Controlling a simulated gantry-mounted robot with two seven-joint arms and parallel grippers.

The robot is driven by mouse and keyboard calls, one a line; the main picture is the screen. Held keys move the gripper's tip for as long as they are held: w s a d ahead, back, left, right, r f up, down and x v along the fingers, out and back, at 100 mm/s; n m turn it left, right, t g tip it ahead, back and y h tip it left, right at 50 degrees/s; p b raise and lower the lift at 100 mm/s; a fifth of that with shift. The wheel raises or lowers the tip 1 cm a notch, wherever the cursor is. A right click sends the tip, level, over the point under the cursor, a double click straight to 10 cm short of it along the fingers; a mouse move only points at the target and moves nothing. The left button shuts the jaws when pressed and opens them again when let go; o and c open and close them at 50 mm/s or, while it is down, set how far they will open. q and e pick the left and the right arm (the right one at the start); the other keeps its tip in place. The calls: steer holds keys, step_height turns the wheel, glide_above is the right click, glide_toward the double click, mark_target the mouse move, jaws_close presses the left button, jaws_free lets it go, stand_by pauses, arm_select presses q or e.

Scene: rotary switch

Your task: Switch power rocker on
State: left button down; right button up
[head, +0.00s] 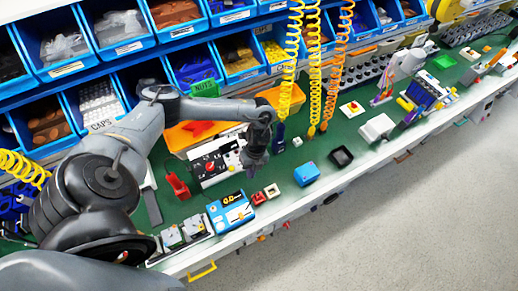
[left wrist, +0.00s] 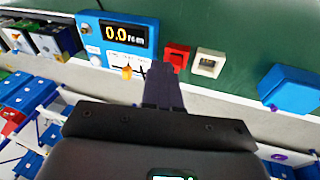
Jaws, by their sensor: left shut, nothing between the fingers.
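Two small switch-like blocks stand near the bench's front edge: a red one (head: 258,198) and a white-framed one (head: 272,190). In the left wrist view the red block (left wrist: 177,56) and the white-framed block (left wrist: 208,63) sit side by side. I cannot tell which is the power rocker, or its on/off position. My left gripper (head: 254,168) is shut and empty, pointing down behind these blocks in the head view. In the left wrist view its dark fingers (left wrist: 162,80) are together, their tip overlapping the picture just below the red block. My right gripper is not in view.
A blue meter (head: 231,211), reading 0.0 in the left wrist view (left wrist: 125,34), stands beside the blocks. A white panel with a red knob (head: 216,164) is behind. A blue box (head: 306,174) stands to the right. Coiled hoses (head: 314,80) hang above.

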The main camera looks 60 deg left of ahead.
arm_select(q)
steer(key=w+a+r+n+t+y+b, duration=0.1)
steer(key=w+a+r+t+b, duration=0.1)
steer(key=w+a+r, duration=0.5)
steer(key=w+a, duration=0.2)
steer(key=w, duration=0.1)
steer(key=shift+r+t+b, duration=0.35)
steer(key=shift+t+b, duration=0.05)
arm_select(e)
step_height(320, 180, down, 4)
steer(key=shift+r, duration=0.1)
arm_select(q)
steer(key=f+b, duration=0.1)
steer(key=f, duration=0.3)
steer(key=f+b, duration=0.2)
steer(key=f, duration=0.2)
steer(key=a+f+b, duration=0.1)
steer(key=f, duration=0.3)
steer(key=shift+a+b, duration=0.1)
steer(key=shift+b, duration=0.3)
steer(key=shift+a+f, duration=0.4)
steer(key=shift+f, duration=0.05)
steer(key=shift+a+f, duration=0.15)
steer(key=shift+f, duration=0.05)
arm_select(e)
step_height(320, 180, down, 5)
